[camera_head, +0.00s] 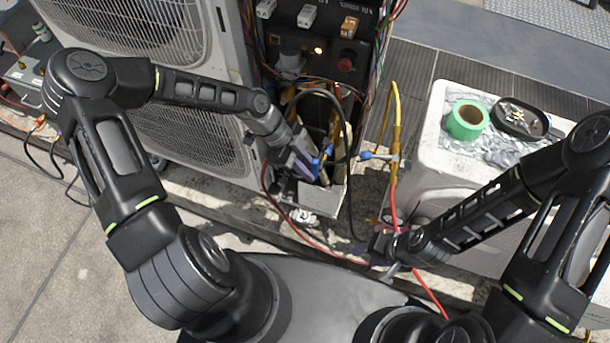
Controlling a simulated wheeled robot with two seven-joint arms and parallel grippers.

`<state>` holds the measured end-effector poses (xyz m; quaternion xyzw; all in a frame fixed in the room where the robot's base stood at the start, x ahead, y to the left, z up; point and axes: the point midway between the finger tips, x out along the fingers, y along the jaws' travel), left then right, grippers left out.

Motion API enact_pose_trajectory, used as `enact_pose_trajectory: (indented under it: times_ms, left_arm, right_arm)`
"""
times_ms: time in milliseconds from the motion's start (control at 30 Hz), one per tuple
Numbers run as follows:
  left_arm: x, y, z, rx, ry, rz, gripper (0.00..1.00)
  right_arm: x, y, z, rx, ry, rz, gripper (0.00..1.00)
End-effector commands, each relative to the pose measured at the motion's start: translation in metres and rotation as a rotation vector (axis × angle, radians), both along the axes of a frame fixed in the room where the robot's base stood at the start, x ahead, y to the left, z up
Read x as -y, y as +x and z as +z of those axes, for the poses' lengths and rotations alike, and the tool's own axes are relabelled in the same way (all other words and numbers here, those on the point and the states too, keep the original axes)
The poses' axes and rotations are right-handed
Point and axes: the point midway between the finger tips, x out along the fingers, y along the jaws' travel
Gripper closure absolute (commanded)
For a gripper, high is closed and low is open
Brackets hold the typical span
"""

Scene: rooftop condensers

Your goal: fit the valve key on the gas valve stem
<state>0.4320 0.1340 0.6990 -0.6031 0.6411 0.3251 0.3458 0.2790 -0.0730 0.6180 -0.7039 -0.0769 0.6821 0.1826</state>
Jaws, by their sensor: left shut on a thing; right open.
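My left gripper (306,163) reaches into the open service bay (325,196) of the condenser. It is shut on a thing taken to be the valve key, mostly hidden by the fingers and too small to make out. A blue part (323,158) shows right at the fingertips; I cannot tell whether it is held or part of the piping. The gas valve stem is not clearly visible among the pipes and hoses there, so I cannot tell if the key touches it. My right gripper (384,247) is open, low beside the red hose (395,212), apart from the bay.
A yellow hose (396,112) with a blue-handled fitting (368,155) hangs right of the bay. Loose wires and an electrical panel (318,40) are above. A white unit (437,160) at right carries green tape (467,120) and a black tray (520,118).

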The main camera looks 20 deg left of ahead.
Motion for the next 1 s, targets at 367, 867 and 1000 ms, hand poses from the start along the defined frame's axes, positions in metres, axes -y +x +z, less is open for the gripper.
enact_pose_trajectory:
  times_ms: [367, 867, 1000]
  left_arm:
    - [0.002, 0.025, 0.000, -0.001, 0.000, 0.001, 1.00]
    - [0.002, 0.026, 0.000, -0.001, 0.000, 0.001, 1.00]
    - [0.001, 0.026, 0.001, -0.001, 0.000, 0.001, 1.00]
  right_arm:
    - [0.000, 0.000, -0.007, 0.001, 0.000, 0.000, 0.58]
    - [0.000, 0.000, -0.007, 0.001, 0.000, 0.000, 0.58]
    - [0.000, 0.000, -0.007, 0.001, 0.000, 0.000, 0.58]
